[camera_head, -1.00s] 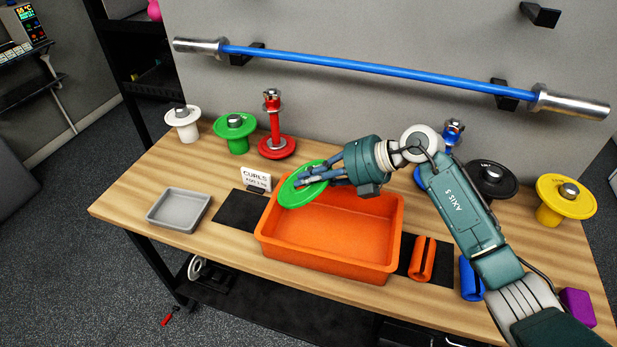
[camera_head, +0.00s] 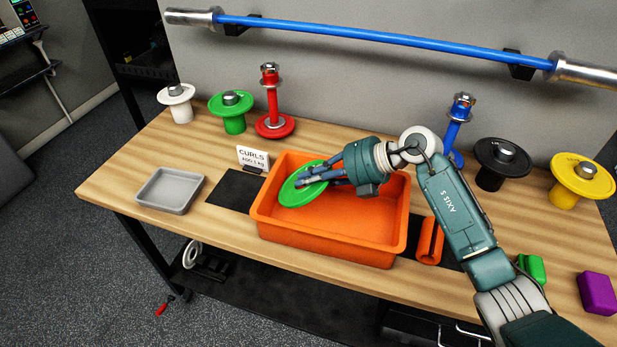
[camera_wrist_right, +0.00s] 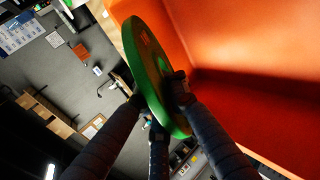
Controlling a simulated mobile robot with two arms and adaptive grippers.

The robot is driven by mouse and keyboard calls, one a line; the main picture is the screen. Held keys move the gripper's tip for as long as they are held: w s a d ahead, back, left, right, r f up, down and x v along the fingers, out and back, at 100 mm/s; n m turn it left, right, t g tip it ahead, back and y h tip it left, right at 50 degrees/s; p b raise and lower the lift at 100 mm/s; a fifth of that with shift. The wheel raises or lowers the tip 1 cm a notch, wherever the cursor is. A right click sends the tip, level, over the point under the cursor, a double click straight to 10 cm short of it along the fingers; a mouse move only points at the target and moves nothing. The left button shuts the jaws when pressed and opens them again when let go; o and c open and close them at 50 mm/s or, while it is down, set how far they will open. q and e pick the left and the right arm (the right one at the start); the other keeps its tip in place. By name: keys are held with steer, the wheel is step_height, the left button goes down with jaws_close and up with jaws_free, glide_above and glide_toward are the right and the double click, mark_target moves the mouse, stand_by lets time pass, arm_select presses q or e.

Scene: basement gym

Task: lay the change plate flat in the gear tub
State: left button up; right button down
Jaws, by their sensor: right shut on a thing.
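The change plate is a green disc (camera_head: 297,187), tilted, over the left part of the orange gear tub (camera_head: 325,242). My right gripper (camera_head: 318,178) is shut on the plate's right side. In the right wrist view the plate (camera_wrist_right: 147,65) stands edge-on between my dark fingers (camera_wrist_right: 165,95), with the orange tub wall (camera_wrist_right: 240,40) beside it. In the head view the plate overlaps the tub's inside and left wall; whether it touches the tub I cannot tell. The tub floor to the right of the plate looks bare. My left gripper is not in view.
A grey tray (camera_head: 170,190) and a CURLS sign (camera_head: 253,158) are left of the tub. A red post (camera_head: 272,105) and a green plate stand (camera_head: 231,108) stand behind. An orange sleeve (camera_head: 429,240), a green block (camera_head: 532,268) and a purple block (camera_head: 597,292) lie right.

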steer(key=shift+w+f+b, duration=0.1)
steer(key=shift+f+b, duration=1.35)
steer(key=shift+f, duration=1.2)
steer(key=c, duration=1.7)
jaws_free()
steer(key=shift+f, duration=0.3)
steer(key=shift+d+r, duration=0.35)
steer(key=shift+d, duration=0.05)
steer(key=v, duration=1.1)
steer(key=shift+s+r, duration=0.15)
steer(key=shift+s, duration=0.05)
